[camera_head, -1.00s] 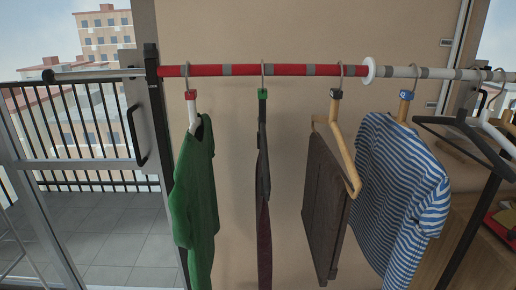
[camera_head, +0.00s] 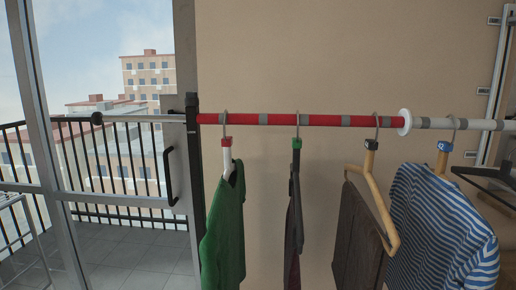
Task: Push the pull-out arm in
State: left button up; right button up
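The pull-out arm (camera_head: 150,118) is a thin silver rod with a dark round knob (camera_head: 97,118) at its left end. It sticks out to the left from the dark upright post (camera_head: 192,150) of the clothes rack, in front of the balcony door. From the post a red rail with grey bands (camera_head: 270,120) runs right to a white disc (camera_head: 405,122), then continues as a white rail (camera_head: 470,124). Neither of my grippers shows in the head view.
On the rail hang a green garment (camera_head: 225,230), a dark narrow garment (camera_head: 294,215), dark trousers (camera_head: 360,240) and a blue striped shirt (camera_head: 440,225). A black door handle (camera_head: 171,178) is below the rod. A wire rack (camera_head: 25,235) stands at lower left.

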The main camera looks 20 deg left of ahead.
aim_at(98, 118)
jog(key=k+j, duration=0.1)
jog(key=j, duration=0.9)
jog(key=k+j, duration=0.1)
jog(key=j, duration=0.85)
jog(key=k+j+u, duration=0.1)
jog(key=j, duration=0.9)
jog(key=i+z, duration=0.1)
jog(key=i+j, duration=0.05)
jog(key=i, duration=0.05)
